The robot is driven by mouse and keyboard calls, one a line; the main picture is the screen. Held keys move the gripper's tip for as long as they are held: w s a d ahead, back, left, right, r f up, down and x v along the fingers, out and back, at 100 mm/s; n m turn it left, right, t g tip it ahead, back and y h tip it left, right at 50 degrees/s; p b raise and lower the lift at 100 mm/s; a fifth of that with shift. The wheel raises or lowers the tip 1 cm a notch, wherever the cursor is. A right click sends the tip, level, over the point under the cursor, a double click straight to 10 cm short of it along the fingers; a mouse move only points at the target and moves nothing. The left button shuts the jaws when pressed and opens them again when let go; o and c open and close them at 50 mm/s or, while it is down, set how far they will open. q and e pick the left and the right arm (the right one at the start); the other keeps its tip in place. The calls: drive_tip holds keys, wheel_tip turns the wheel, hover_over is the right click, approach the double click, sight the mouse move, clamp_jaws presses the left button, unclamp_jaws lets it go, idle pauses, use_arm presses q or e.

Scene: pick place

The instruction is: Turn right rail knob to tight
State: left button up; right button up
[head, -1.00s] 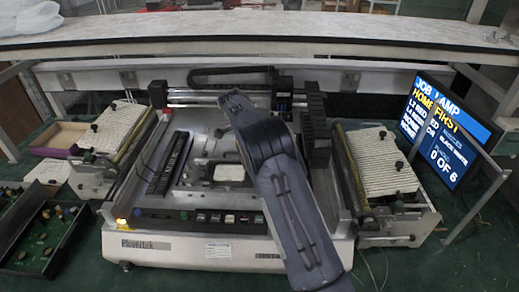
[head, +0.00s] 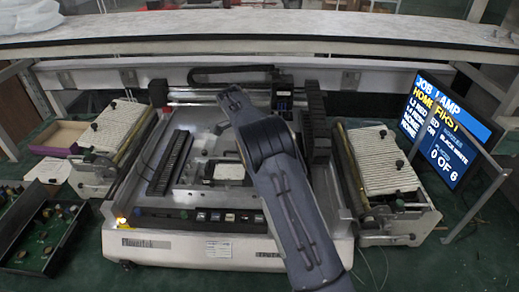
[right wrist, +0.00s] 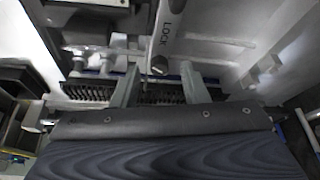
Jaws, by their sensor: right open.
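In the right wrist view a pale grey lever marked LOCK (right wrist: 168,30) runs down from the top edge, with a small round pivot or screw (right wrist: 159,65) at its lower end. My right gripper (right wrist: 160,72) is open, its two fingers on either side of the lever's lower end in the picture. I see no contact, and the depth gap is unclear. In the head view my right arm reaches from the bottom right over the white pick-and-place machine (head: 190,247); its gripper end (head: 231,97) is near the back rail. No knob can be made out there. My left gripper is not in view.
Ribbed feeder racks stand left (head: 115,128) and right (head: 378,160) of the machine. A blue screen (head: 440,130) is at the right. A dark tray of small parts (head: 78,228) is at the far left. A long pale shelf (head: 260,32) crosses above the back.

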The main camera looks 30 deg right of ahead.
drive_tip(key=v, duration=0.7)
idle(0.3)
drive_tip(key=s+r+n+t+y, duration=0.2)
drive_tip(key=s+r+n+y, duration=0.15)
drive_tip(key=s, duration=0.55)
drive_tip(key=s+r+n+t+y, duration=0.1)
drive_tip(key=s+r+n+y, duration=0.3)
drive_tip(key=s, duration=0.5)
drive_tip(key=s+a+f+n+t, duration=0.2)
drive_tip(key=s+a+n, duration=0.4)
drive_tip(key=s, duration=0.4)
drive_tip(key=s+a+f+n+t, duration=0.1)
drive_tip(key=s+a+f+n, duration=0.3)
drive_tip(key=s, duration=0.7)
drive_tip(key=a+n, duration=0.2)
drive_tip(key=a, duration=0.1)
drive_tip(key=shift+t, duration=0.4)
